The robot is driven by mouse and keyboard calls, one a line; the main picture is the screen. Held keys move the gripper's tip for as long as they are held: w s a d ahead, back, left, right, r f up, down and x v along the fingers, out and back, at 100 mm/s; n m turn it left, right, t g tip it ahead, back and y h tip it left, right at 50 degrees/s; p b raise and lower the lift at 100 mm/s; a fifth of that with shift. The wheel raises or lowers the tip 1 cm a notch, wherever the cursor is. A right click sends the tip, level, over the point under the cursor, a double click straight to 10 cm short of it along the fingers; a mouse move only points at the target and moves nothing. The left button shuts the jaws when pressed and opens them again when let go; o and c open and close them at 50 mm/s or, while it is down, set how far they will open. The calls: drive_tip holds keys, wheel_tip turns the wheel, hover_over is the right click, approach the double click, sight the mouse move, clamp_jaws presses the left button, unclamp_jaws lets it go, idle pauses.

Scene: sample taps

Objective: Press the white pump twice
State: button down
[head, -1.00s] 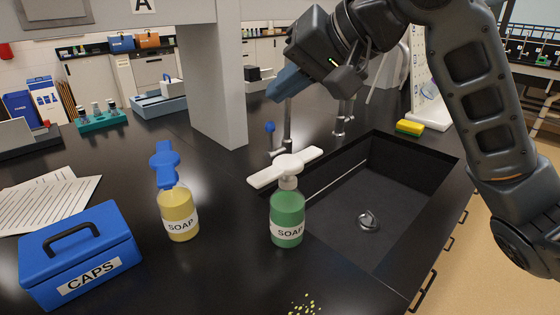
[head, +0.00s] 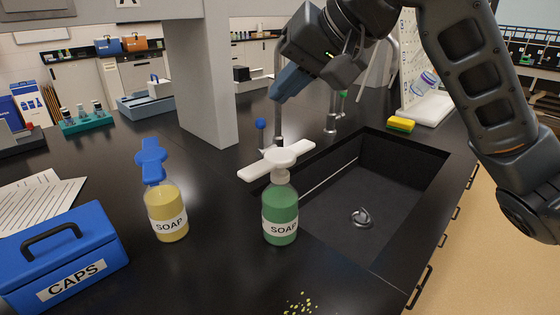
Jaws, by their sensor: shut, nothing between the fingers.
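The white pump (head: 278,162) has a wide flat top and sits on a green soap bottle (head: 281,215) that stands upright on the black counter, by the sink's left edge. A second soap bottle (head: 166,212), yellow with a blue pump (head: 151,160), stands to its left. My gripper (head: 283,88) is shut and empty. It is in the air, above the white pump in the picture and apart from it.
The black sink (head: 362,185) lies right of the green bottle, with a tap (head: 279,130) behind it. A blue CAPS box (head: 62,255) is at the left front. A grey post (head: 203,80) stands behind the bottles. A yellow sponge (head: 400,124) lies beyond the sink.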

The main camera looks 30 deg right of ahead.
drive_tip(key=b, duration=0.4)
hover_over(275, 151)
drive_tip(key=s, duration=0.2)
drive_tip(key=f, duration=0.3)
drive_tip(key=d+f, duration=0.1)
drive_tip(key=f, duration=0.1)
drive_tip(key=shift+f+b, duration=0.55)
drive_tip(key=shift+f, duration=0.4)
drive_tip(key=shift+a, duration=0.1)
idle(0.4)
drive_tip(key=shift+f, duration=0.4)
drive_tip(key=shift+f+b, duration=0.5)
drive_tip(key=shift+f, duration=0.4)
idle(0.8)
drive_tip(key=shift+r, duration=0.1)
drive_tip(key=shift+r+p, duration=1.2)
drive_tip(key=shift+p, duration=0.1)
drive_tip(key=shift+r, duration=0.1)
wheel_tip(275, 151, up, 5)
drive_tip(key=p, duration=0.5)
